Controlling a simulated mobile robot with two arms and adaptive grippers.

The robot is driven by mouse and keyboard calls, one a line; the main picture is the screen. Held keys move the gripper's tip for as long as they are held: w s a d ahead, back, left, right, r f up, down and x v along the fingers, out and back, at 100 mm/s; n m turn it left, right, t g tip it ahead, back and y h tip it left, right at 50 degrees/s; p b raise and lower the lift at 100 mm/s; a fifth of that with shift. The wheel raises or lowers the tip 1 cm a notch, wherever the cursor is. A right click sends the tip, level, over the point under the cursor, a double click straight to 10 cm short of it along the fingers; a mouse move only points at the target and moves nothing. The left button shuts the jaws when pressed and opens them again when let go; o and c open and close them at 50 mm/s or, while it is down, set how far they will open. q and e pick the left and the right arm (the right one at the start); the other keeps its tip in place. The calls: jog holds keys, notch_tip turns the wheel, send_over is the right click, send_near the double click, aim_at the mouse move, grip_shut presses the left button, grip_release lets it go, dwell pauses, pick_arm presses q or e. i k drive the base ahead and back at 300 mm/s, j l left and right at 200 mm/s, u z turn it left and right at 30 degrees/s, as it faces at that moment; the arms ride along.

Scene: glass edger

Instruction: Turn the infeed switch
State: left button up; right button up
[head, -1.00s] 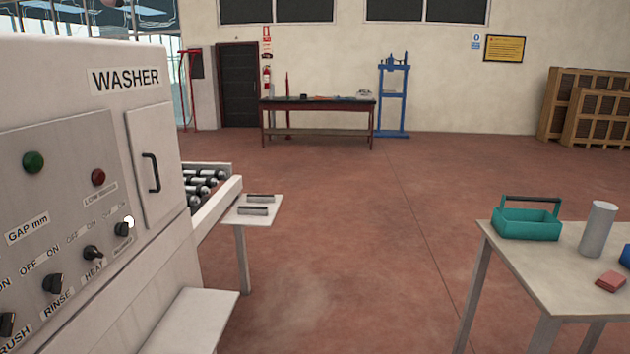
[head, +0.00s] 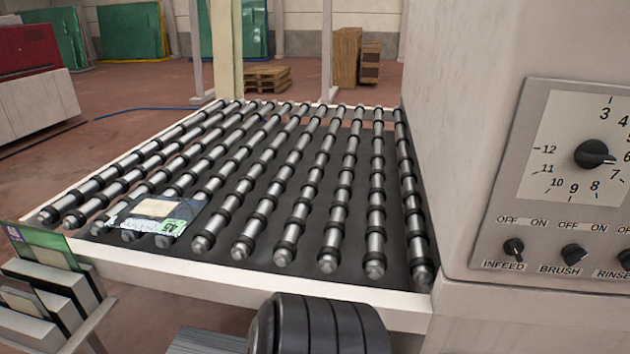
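The infeed switch (head: 514,247) is a small black rotary knob at the lower left of the washer's control panel (head: 540,190), on the right side of the head view. The label INFEED is below it and OFF and ON are printed above it. The knob is too small to tell surely which mark it points to. The brush switch (head: 573,254) sits just to its right. No gripper fingers show in the head view, so neither gripper is seen at the switch.
A large numbered dial (head: 594,154) is above the switches. The roller conveyor (head: 250,280) runs left of the machine, with a glass piece (head: 155,215) carrying labels on its rollers. A rack with panels (head: 50,290) stands at the lower left. Pallets (head: 267,78) stand farther back.

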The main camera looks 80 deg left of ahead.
aim_at(513, 247)
jog(key=u, duration=3.7)
jog(key=z, duration=2.6)
jog(key=l+u, duration=0.1)
jog(key=l, duration=0.45)
jog(key=k+l+u, duration=0.1)
jog(key=l, duration=0.5)
